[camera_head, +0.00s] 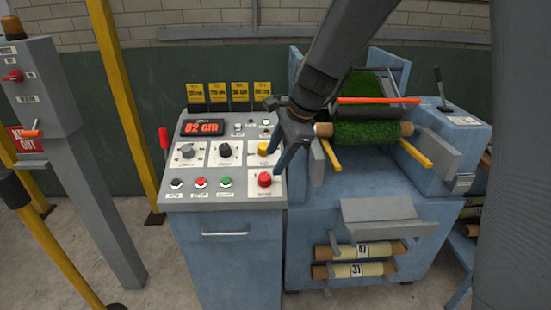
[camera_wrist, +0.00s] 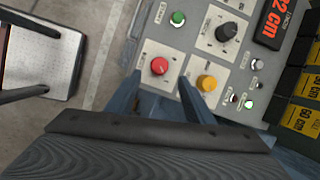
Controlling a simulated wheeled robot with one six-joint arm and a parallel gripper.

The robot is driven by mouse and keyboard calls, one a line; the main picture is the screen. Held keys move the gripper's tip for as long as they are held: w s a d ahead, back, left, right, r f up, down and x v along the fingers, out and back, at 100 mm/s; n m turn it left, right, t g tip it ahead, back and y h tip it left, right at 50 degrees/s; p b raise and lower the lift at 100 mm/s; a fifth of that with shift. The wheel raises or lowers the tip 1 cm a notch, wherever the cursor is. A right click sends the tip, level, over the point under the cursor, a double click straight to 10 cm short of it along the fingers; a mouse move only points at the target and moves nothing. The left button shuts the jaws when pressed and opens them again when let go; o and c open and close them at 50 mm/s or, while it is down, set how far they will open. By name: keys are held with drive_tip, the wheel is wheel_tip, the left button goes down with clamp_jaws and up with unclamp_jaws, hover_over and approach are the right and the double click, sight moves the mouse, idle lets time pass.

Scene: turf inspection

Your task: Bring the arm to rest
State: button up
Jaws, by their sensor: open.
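My arm (camera_head: 330,60) reaches down from the top of the head view to the right edge of the control panel. My gripper (camera_head: 293,160) hangs there with its fingers apart, near the red button (camera_head: 264,180). In the wrist view my gripper (camera_wrist: 158,92) is open and empty. Its two fingers lie on either side of the red button (camera_wrist: 159,66), with the yellow knob (camera_wrist: 207,83) just right of the right finger. I cannot tell whether a fingertip touches the panel.
The blue console (camera_head: 240,260) shows a red "82 cm" display (camera_head: 202,127). To its right a machine holds a green turf roll (camera_head: 365,133) between yellow arms (camera_head: 415,153). Yellow posts (camera_head: 122,100) and a grey pedestal (camera_head: 85,170) stand at left.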

drive_tip(key=s+d+f+n+g+h, duration=0.1)
drive_tip(key=s+d+f+n+h, duration=0.1)
drive_tip(key=s+d+n, duration=0.4)
drive_tip(key=s+d+f+n+h, duration=0.1)
drive_tip(key=s+d+f+n, duration=0.4)
drive_tip(key=s, duration=0.9)
drive_tip(key=d+n, duration=0.2)
drive_tip(key=n, duration=0.2)
drive_tip(key=shift+s+d+g+h+b, duration=0.15)
drive_tip(key=shift+d+g+h+b, duration=0.15)
drive_tip(key=shift+g+h, duration=0.1)
